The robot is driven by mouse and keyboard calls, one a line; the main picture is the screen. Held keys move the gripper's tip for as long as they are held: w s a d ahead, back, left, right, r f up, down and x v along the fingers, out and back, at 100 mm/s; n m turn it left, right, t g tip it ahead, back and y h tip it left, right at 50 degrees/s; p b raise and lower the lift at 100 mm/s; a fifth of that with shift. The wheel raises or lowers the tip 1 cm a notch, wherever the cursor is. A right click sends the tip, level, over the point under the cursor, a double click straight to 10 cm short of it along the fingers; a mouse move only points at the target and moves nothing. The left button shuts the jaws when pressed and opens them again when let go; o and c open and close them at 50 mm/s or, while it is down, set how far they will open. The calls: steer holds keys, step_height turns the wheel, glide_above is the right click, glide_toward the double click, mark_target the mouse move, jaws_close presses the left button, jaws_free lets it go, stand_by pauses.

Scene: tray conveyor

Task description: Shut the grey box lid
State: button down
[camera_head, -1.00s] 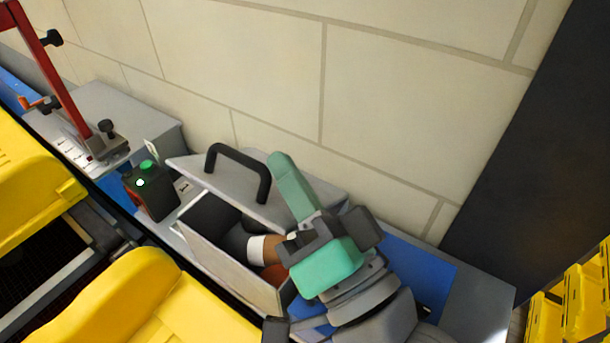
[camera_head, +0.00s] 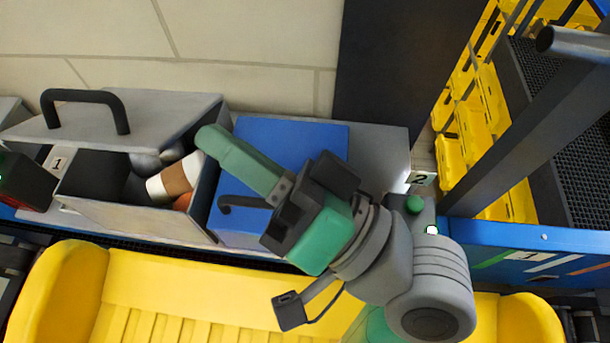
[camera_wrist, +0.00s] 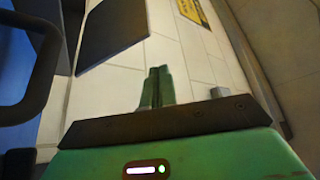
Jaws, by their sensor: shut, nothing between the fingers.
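The grey box (camera_head: 128,214) stands at the left in the head view, its top open. Its grey lid (camera_head: 160,121) with a black handle (camera_head: 84,96) is raised at the back of the box, against the wall side. Inside are a white and brown cup (camera_head: 174,180), a grey rounded item and something orange, partly hidden. My gripper (camera_head: 213,138) has its green fingers together and empty. Its tips are just right of the lid's right edge; whether they touch it I cannot tell. The wrist view shows the closed fingers (camera_wrist: 157,87) before a pale wall.
A blue box (camera_head: 290,137) with a black handle stands right of the grey box, partly behind my gripper. A button unit (camera_head: 414,205) is further right. A yellow tray (camera_head: 180,290) lies in front.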

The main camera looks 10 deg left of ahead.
steer(key=s+d, duration=0.3)
steer(key=d, duration=0.3)
steer(key=shift+d, duration=0.2)
